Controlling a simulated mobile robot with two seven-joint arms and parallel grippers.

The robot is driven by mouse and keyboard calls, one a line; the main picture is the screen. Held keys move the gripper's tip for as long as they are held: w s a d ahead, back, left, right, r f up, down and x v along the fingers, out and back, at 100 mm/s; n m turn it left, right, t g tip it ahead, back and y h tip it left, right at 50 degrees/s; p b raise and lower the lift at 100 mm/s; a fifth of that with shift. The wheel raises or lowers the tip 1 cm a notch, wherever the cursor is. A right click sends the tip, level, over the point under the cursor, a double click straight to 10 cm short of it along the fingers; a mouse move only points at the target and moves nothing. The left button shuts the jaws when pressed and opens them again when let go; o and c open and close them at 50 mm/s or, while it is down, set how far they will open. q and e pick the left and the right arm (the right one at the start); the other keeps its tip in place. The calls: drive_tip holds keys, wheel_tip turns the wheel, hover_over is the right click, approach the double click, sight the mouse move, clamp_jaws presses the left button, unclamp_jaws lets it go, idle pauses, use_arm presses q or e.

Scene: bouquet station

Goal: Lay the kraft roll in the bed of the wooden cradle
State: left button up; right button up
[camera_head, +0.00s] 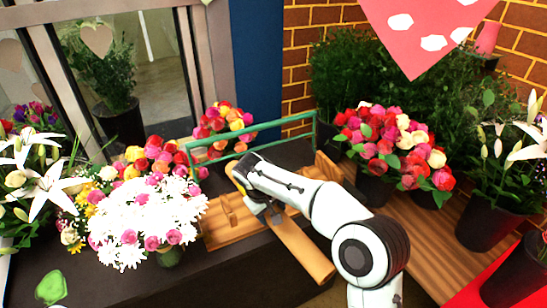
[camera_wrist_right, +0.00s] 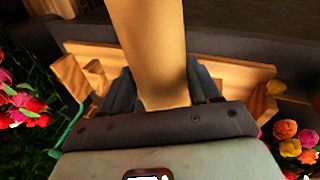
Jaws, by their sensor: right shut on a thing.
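The kraft roll (camera_head: 305,252) is a smooth tan cylinder. In the head view it slants down and right from my right gripper (camera_head: 268,212), out past the cradle's front side. The right gripper is shut around the roll; in the right wrist view the roll (camera_wrist_right: 148,45) runs up from between the fingers (camera_wrist_right: 160,90). The wooden cradle (camera_head: 228,228) is behind and below the gripper, partly hidden by my arm. The cradle also shows behind the roll in the right wrist view (camera_wrist_right: 240,73). The roll lies crosswise to the cradle's length. Whether they touch cannot be told. My left gripper is not in view.
A green rail (camera_head: 285,118) stands behind the cradle. A white daisy bouquet (camera_head: 150,222) is close to its left. A pink and red rose bouquet (camera_head: 390,145) stands at the right. The dark counter (camera_head: 215,275) is clear in front.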

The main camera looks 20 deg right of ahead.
drive_tip(key=d, duration=0.1)
drive_tip(key=w+n, duration=0.1)
drive_tip(key=d, duration=0.1)
drive_tip(key=shift+w+d+f+n+t+h, duration=0.25)
drive_tip(key=shift+w+d+n+t+h, duration=0.1)
drive_tip(key=shift+w+n+t+h, duration=0.05)
drive_tip(key=d+r+n+t+y, duration=0.3)
drive_tip(key=d+n+t+y, duration=0.2)
drive_tip(key=n, duration=0.8)
drive_tip(key=shift+w+d+r+n+t, duration=0.2)
drive_tip(key=shift+d+n+t, duration=0.3)
drive_tip(key=shift+t, duration=1.2)
drive_tip(key=shift+s+r+y, duration=0.15)
drive_tip(key=shift+s+y, duration=0.1)
drive_tip(key=shift+y, duration=0.05)
